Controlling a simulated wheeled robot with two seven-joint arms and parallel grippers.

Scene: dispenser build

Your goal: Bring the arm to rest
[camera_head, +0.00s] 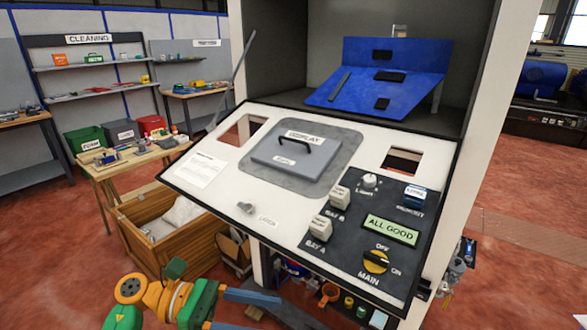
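My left arm comes in at the bottom left, in green, orange and yellow. Its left gripper (262,313) has two blue fingers spread apart with nothing seen between them. The lower finger is partly cut off by the picture's bottom edge. The gripper is below and in front of the tilted white panel (222,216), apart from its controls. My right gripper is not in view.
A wooden crate (150,245) stands at left. Red floor lies open at right.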

